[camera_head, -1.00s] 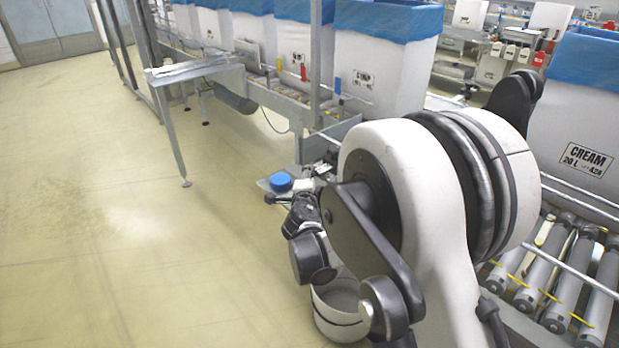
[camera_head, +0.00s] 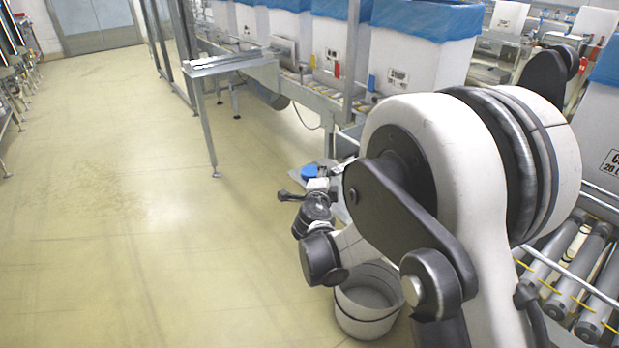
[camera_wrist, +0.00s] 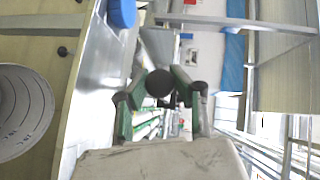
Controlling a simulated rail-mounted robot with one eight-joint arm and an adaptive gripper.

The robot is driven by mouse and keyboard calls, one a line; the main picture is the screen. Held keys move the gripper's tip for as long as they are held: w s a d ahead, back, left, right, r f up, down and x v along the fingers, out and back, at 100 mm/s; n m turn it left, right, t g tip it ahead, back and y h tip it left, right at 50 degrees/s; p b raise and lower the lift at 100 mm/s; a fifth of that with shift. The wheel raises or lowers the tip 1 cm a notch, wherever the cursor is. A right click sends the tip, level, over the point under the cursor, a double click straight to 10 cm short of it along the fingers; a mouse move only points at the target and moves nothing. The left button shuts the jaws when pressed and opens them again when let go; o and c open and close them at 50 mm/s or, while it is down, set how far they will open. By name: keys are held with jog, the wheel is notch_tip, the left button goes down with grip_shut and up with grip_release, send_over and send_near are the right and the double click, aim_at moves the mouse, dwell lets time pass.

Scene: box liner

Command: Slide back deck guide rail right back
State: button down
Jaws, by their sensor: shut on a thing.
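In the wrist view my gripper (camera_wrist: 161,92) has its green-edged fingers on either side of a dark round knob (camera_wrist: 159,83) and is shut on it. The part behind the knob is mostly hidden, so I cannot tell which rail it belongs to. A grey metal deck or rail strip (camera_wrist: 98,85) runs along the left of the fingers. In the head view my arm covers most of the deck there, and my fingers cannot be made out.
A blue round cap (camera_head: 310,173) sits at the deck edge beside my wrist; a blue part also shows in the wrist view (camera_wrist: 122,12). A white round bin (camera_head: 367,318) stands on the floor under my arm. Blue-lined boxes (camera_head: 425,55) line the conveyor. The floor at left is clear.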

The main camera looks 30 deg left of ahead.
jog(key=shift+s+a, duration=0.1)
jog(key=shift+s, duration=0.15)
jog(key=c, duration=1.4)
grip_release()
jog(key=v, duration=1.2)
